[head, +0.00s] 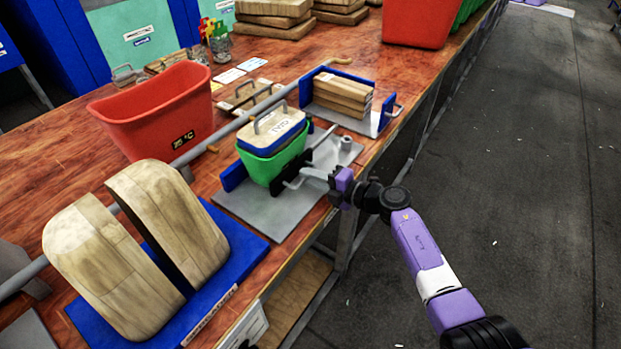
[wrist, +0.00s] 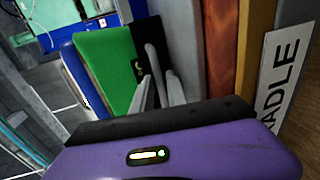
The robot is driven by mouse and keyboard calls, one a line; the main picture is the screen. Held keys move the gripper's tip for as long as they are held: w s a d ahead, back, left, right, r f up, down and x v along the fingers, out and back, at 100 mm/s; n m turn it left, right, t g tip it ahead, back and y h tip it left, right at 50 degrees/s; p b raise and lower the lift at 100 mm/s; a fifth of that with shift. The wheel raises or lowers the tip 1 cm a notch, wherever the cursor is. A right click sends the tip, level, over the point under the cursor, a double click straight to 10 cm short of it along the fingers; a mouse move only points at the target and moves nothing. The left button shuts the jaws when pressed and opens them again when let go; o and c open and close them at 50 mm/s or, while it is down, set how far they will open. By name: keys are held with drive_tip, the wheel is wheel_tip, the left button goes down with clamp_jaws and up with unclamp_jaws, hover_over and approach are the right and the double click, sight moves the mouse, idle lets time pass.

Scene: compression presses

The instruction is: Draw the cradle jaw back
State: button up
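The cradle is a grey plate (head: 262,213) at the table's front edge, with a blue wall (head: 233,176) on its far side and a black jaw (head: 307,157) on its near side. A green tub (head: 262,167) sits between them, topped by a blue-edged wooden lid (head: 272,130) with a metal handle. The jaw appears against or very close to the tub. My gripper (head: 316,174) is at the jaw's grey handle. In the wrist view, its grey fingers (wrist: 152,88) overlap the handle before the black jaw (wrist: 146,65). I cannot tell whether they are closed on it.
A wooden two-block form on a blue base (head: 235,265) stands at the left. A blue-ended press with stacked boards (head: 342,93) stands beyond the cradle. A red bin (head: 150,112) and a long grey rod lie behind. The floor (head: 510,180) to the right is clear.

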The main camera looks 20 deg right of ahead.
clamp_jaws()
idle(1.4)
